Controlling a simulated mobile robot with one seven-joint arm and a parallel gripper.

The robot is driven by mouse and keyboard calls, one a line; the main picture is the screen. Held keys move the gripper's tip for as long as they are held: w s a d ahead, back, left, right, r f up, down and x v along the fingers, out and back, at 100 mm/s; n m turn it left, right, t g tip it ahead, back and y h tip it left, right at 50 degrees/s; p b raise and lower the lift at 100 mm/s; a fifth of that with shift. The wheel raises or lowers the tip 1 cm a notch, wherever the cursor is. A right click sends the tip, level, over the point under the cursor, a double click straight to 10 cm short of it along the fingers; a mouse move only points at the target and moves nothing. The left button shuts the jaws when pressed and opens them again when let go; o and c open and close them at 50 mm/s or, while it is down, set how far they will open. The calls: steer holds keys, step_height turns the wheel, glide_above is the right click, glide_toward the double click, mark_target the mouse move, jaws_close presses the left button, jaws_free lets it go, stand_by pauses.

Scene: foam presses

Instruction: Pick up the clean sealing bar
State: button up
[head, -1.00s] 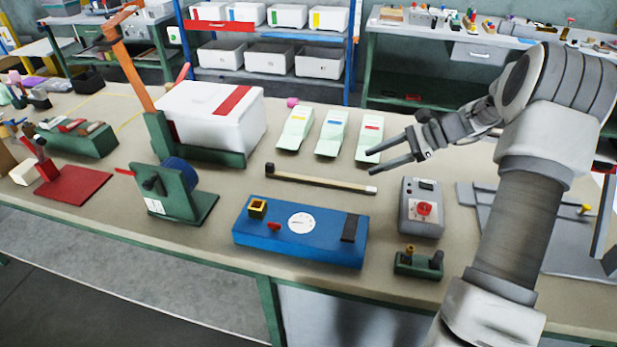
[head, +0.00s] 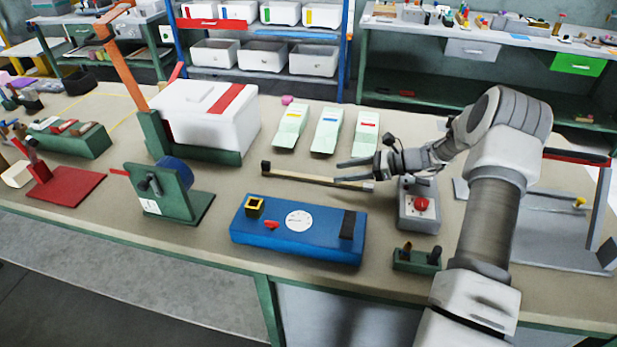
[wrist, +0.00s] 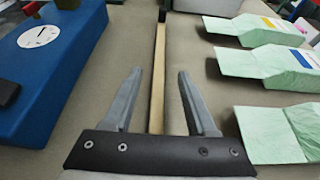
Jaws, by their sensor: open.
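A long thin sealing bar (head: 300,176) lies on the bench behind the blue device, pale along its length with a dark block at its left end. My gripper (head: 337,172) is open and empty at the bar's right part. In the wrist view the bar (wrist: 159,60) runs lengthwise between the two open fingers (wrist: 159,75), with a gap on both sides. I cannot tell how high the fingers are above the bench. The bar's near end is hidden behind the gripper's dark palm.
The blue device (head: 270,230) with a round dial is in front of the bar. Three pale green packs (head: 327,130) lie behind it. A grey box with a red button (head: 420,215) stands below my arm. A white box (head: 190,115) is at the back left.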

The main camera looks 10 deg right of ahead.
mark_target(316, 177)
steer(key=x, duration=0.6)
steer(key=shift+a+f, duration=0.15)
steer(key=shift+f, duration=0.25)
jaws_close()
